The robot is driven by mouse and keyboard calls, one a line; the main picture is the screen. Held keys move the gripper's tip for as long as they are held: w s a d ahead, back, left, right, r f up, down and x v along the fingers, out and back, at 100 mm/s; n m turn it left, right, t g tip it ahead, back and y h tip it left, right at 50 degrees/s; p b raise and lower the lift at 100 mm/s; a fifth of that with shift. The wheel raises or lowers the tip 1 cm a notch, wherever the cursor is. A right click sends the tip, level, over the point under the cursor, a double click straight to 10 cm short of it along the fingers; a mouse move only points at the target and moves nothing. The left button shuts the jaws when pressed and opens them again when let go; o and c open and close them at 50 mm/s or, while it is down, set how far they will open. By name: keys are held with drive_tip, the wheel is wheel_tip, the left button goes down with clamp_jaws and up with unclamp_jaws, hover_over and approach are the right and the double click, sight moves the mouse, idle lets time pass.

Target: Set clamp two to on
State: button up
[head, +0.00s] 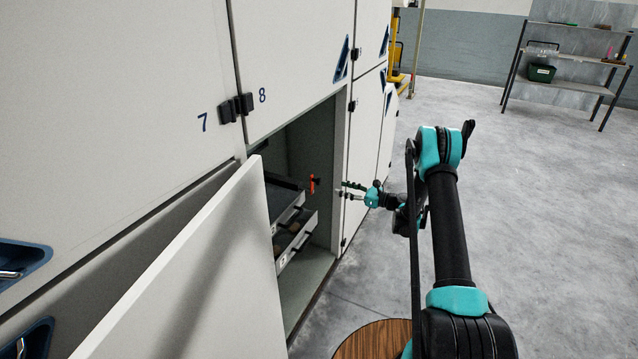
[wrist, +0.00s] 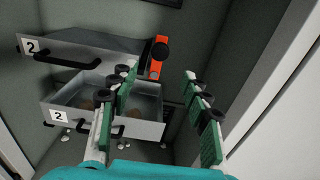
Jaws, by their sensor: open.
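In the head view my gripper (head: 341,189) is at the cabinet opening, right of the lever.
Small round pieces lie near the lower drawer. An open white door (head: 215,265) stands at the left. Open floor (head: 540,220) lies to the right.

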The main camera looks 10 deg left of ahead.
sight(319, 182)
drive_tip(key=x, duration=1.1)
drive_tip(key=shift+w+a, duration=0.1)
drive_tip(key=shift+a, duration=0.3)
drive_tip(key=shift+c, duration=0.5)
clamp_jaws()
